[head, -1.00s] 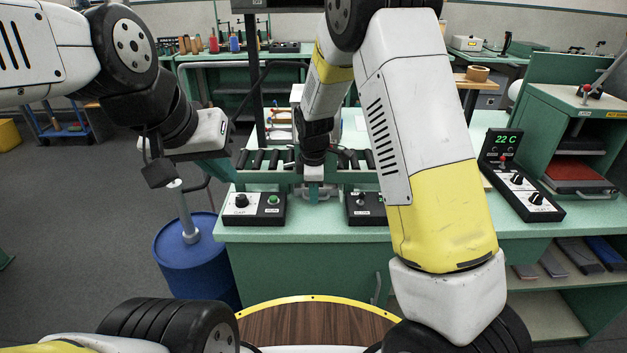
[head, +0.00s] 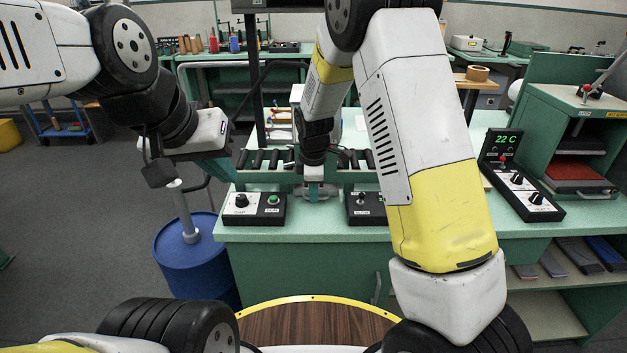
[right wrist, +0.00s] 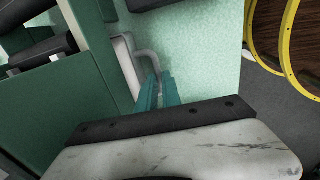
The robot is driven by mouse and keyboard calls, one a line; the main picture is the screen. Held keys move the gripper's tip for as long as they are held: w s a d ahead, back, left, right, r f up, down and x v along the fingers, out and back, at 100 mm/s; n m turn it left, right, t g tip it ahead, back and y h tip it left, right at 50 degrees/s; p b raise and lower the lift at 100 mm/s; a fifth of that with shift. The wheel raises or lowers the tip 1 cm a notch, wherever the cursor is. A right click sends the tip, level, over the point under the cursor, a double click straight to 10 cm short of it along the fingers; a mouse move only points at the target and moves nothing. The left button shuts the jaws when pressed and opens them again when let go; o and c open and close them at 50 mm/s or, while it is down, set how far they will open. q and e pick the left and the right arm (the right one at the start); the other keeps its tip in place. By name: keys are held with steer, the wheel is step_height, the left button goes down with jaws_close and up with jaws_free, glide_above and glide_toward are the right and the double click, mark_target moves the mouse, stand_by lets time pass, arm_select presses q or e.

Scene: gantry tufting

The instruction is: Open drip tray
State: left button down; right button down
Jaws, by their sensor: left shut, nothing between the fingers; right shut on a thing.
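The drip tray (right wrist: 126,62) shows in the right wrist view as a pale grey front with a bent grey bar handle (right wrist: 150,58). It sits low at the green roller stand on the bench. In the head view a bit of its grey front (head: 330,192) shows at the bench's near side, between two control boxes. My right gripper (head: 315,190) points down there. Its teal fingers (right wrist: 158,92) are shut on the handle. My arm hides much of the tray, so how far it is out is hard to tell. My left gripper (head: 218,168) is shut and empty, left of the bench.
Control boxes stand left (head: 254,208) and right (head: 366,208) of my right gripper. A blue drum (head: 195,260) with an upright grey pipe stands below my left gripper. A temperature panel (head: 520,185) and a green press (head: 575,135) are at the right.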

stand_by(0.8)
steer(key=s, duration=1.1)
steer(key=shift+s, duration=0.2)
steer(key=c, duration=1.8)
jaws_free()
steer(key=shift+r, duration=0.1)
step_height(320, 180, up, 8)
steer(key=s, duration=0.1)
steer(key=shift+s+f, duration=0.2)
steer(key=shift+s, duration=0.05)
